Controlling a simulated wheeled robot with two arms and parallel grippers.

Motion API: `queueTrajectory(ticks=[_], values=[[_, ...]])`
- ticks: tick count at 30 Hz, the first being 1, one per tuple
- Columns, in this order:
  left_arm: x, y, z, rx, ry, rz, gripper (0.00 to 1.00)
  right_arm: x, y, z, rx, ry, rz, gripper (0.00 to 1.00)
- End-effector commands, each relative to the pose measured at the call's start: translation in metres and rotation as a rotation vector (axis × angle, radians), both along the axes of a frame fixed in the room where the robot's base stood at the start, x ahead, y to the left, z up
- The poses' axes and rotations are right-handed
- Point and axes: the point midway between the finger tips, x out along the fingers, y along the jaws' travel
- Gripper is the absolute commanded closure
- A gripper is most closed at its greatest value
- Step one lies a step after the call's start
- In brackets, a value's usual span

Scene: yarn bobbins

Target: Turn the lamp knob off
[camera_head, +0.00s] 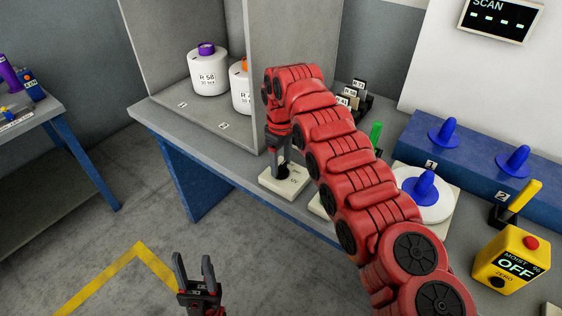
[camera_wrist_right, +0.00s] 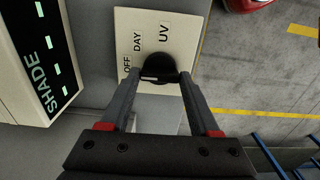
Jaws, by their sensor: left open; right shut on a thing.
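The lamp knob (camera_wrist_right: 157,66) is a round black knob on a cream plate (camera_wrist_right: 180,20) marked OFF, DAY and UV. In the head view the plate (camera_head: 293,184) lies near the table's front edge, below my right arm. My right gripper (camera_wrist_right: 162,76) points down at the plate, its two fingers shut on the knob from both sides. In the head view my right gripper (camera_head: 281,166) partly hides the knob. I cannot tell clearly which label the knob points to. My left gripper (camera_head: 194,264) is open and empty over the floor, in front of the table.
A display reading SHADE (camera_wrist_right: 50,72) stands beside the plate. White bobbins (camera_head: 208,78) stand in a grey booth behind.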

Motion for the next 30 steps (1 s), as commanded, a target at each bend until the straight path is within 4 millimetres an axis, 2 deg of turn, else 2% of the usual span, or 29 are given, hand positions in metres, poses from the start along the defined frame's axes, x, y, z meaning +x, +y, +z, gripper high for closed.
queueTrajectory(ticks=[9, 10, 14, 24, 26, 30], values=[[0.000, 0.000, 0.000, 0.000, 0.000, 0.000, 0.50, 0.000, 0.001, 0.000, 0.001, -0.002, 0.003, 0.93], [0.000, 0.000, 0.000, 0.000, 0.000, 0.000, 0.50, 0.000, 0.001, 0.000, 0.001, -0.002, 0.003, 0.32], [0.000, 0.000, 0.000, 0.000, 0.000, 0.000, 0.50, 0.000, 0.001, 0.000, 0.000, -0.001, 0.003, 0.09], [0.000, 0.000, 0.000, 0.000, 0.000, 0.000, 0.50, 0.000, 0.000, 0.002, 0.000, -0.001, 0.002, 0.07], [0.000, 0.000, -0.001, 0.000, 0.000, 0.000, 0.50, 0.001, 0.000, 0.007, 0.000, -0.002, 0.002, 0.07], [0.000, 0.000, -0.003, 0.000, 0.000, 0.000, 0.50, 0.001, 0.002, 0.031, 0.002, -0.006, 0.002, 0.07]])
